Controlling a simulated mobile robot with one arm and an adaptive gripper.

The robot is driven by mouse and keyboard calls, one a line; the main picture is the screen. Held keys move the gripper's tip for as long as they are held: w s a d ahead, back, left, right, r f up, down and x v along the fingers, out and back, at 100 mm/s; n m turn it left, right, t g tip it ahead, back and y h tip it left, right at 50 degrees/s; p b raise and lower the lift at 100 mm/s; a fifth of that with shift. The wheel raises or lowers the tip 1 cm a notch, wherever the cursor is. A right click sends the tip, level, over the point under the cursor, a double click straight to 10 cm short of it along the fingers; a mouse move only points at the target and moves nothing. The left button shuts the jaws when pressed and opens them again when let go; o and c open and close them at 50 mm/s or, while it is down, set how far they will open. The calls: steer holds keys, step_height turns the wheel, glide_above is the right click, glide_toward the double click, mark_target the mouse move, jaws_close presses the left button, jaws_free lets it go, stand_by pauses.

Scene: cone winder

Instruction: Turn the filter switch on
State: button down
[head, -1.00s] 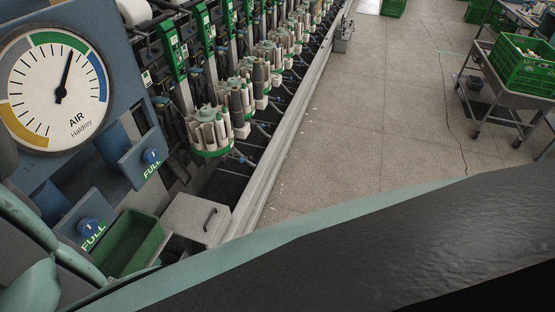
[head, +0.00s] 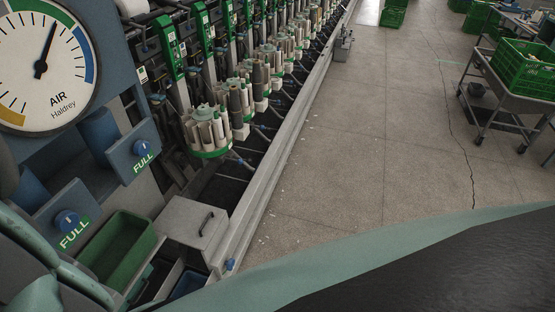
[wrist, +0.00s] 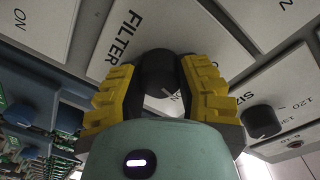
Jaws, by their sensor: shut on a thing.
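The filter switch is a dark round knob (wrist: 156,76) on a pale panel plate marked FILTER (wrist: 122,38), seen in the wrist view. My gripper (wrist: 158,88) has its two yellow ridged fingers on either side of the knob, shut on it. An ON mark shows beside the knob, partly covered by it and the right finger. The knob's exact pointer angle is hard to tell. The gripper and the switch do not show in the head view.
Another dark knob (wrist: 262,121) sits right of my gripper on a plate with numbers. In the head view, an AIR gauge (head: 62,88), blue knobs marked FULL (head: 67,221), and a green bin (head: 118,250) are at left. Open floor (head: 375,150) lies right of the machine row.

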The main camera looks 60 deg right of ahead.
steer(key=shift+d+m+b, duration=0.15)
steer(key=shift+m+b, duration=1.2)
steer(key=shift+m, duration=0.95)
steer(key=shift+r, duration=0.1)
steer(key=c, duration=0.9)
jaws_free()
steer(key=shift+w+d, duration=0.1)
steer(key=shift+w, duration=0.05)
steer(key=o, duration=0.4)
steer(key=shift+c, duration=0.2)
